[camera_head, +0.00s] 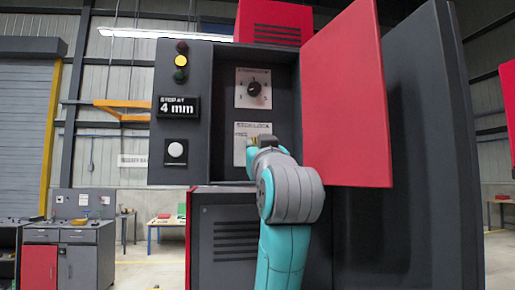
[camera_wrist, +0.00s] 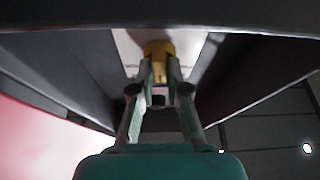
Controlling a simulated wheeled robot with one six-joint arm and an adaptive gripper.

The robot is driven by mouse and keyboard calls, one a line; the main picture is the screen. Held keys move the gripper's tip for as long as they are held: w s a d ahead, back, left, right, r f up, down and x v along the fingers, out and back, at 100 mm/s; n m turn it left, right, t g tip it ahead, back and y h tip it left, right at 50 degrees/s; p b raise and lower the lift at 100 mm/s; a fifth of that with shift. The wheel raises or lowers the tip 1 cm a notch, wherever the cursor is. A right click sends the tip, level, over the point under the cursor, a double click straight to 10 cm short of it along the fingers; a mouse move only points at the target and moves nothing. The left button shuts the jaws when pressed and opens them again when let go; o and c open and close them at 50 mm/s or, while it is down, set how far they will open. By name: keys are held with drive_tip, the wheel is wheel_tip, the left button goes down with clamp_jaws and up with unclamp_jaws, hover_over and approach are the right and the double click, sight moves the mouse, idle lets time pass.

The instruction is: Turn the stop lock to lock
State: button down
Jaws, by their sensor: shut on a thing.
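The stop lock is a yellow knob (camera_wrist: 158,50) on a white plate; in the wrist view it sits between my fingertips. In the head view its white plate (camera_head: 241,158) shows low inside the open cabinet, with a little yellow visible beside my gripper. My gripper (camera_wrist: 159,66) is shut on the yellow knob. In the head view my gripper (camera_head: 256,143) reaches into the cabinet and hides most of the knob and part of the plate. The plate's markings and the knob's angle are too small or hidden to read.
A second plate with a black rotary knob (camera_head: 254,87) is above. The red cabinet door (camera_head: 345,95) stands open close on the right. The left panel (camera_head: 181,130) carries stacked lights, a "4 mm" display (camera_head: 178,107) and a white round button (camera_head: 176,149). Cabinet walls surround my gripper.

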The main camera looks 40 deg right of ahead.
drive_tip(key=m+g+h, duration=0.1)
drive_tip(key=m, duration=0.1)
drive_tip(key=m+g+h, duration=0.1)
drive_tip(key=m, duration=0.2)
drive_tip(key=m+g+h, duration=0.1)
drive_tip(key=m, duration=0.2)
drive_tip(key=shift+w+a, duration=0.15)
drive_tip(key=shift+w, duration=0.05)
drive_tip(key=shift+m+g+h, duration=0.3)
drive_tip(key=shift+m+g, duration=0.35)
drive_tip(key=shift+m, duration=0.8)
drive_tip(key=shift+m+g+h, duration=0.3)
drive_tip(key=shift+m+g, duration=0.35)
drive_tip(key=shift+m, duration=0.8)
drive_tip(key=c, duration=1.2)
unclamp_jaws()
drive_tip(key=shift+o, duration=0.2)
drive_tip(key=shift+a, duration=0.1)
drive_tip(key=v, duration=1.2)
drive_tip(key=shift+w, duration=0.1)
